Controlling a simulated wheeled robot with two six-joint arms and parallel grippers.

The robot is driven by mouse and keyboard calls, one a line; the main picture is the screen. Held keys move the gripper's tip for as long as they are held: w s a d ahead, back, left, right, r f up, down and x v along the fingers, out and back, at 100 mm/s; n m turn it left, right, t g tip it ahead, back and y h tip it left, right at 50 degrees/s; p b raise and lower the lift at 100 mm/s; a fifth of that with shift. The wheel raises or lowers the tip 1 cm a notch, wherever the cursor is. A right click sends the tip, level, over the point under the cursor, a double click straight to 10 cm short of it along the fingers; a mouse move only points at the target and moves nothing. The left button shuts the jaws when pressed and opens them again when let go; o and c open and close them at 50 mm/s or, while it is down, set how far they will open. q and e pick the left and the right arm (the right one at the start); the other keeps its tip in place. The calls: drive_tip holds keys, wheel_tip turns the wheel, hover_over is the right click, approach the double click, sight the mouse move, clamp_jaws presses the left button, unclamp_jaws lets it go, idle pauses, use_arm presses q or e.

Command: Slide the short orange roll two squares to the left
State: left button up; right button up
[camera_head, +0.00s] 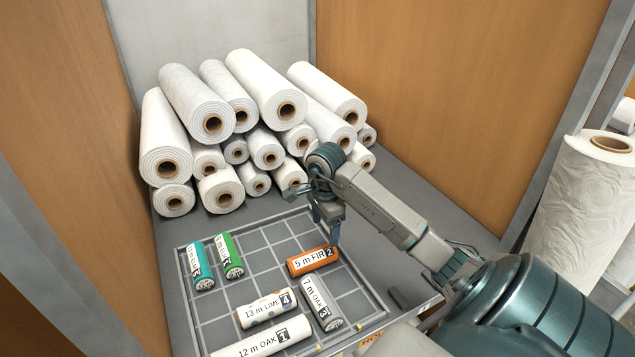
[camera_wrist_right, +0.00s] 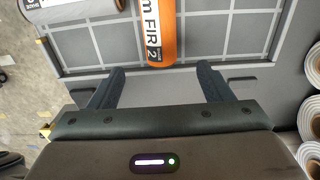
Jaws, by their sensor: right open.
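The short orange roll (camera_head: 312,261), labelled "5 m FIR 2", lies on the gridded board (camera_head: 208,319) towards its right side. Its long side runs roughly left to right in the head view. My right gripper (camera_head: 329,219) is just behind its right end in the head view. In the right wrist view the orange roll (camera_wrist_right: 155,30) points end-on at the gap between the open fingers of my right gripper (camera_wrist_right: 161,82). The fingers are apart, and nothing is between them. My left gripper is not in view.
On the board are a teal roll (camera_head: 200,265), a green roll (camera_head: 228,256), a grey roll (camera_head: 321,304), a patterned roll (camera_head: 266,308) and a white roll (camera_head: 262,341). White rolls (camera_head: 262,90) are stacked behind. Squares left of the orange roll look free.

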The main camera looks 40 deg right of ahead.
sight(308, 255)
wheel_tip(308, 255, down, 5)
drive_tip(key=b, duration=0.4)
drive_tip(key=shift+f, duration=0.15)
wheel_tip(308, 255, down, 3)
drive_tip(key=shift+f+p, duration=0.4)
drive_tip(key=shift+f, duration=0.5)
drive_tip(key=c, duration=1.1)
drive_tip(key=shift+w+a, duration=0.25)
drive_tip(key=shift+a, duration=0.55)
drive_tip(key=shift+w+a, duration=0.3)
drive_tip(key=shift+a, duration=0.5)
drive_tip(key=shift+w+a, duration=0.25)
drive_tip(key=shift+a, duration=0.55)
drive_tip(key=o, duration=1.1)
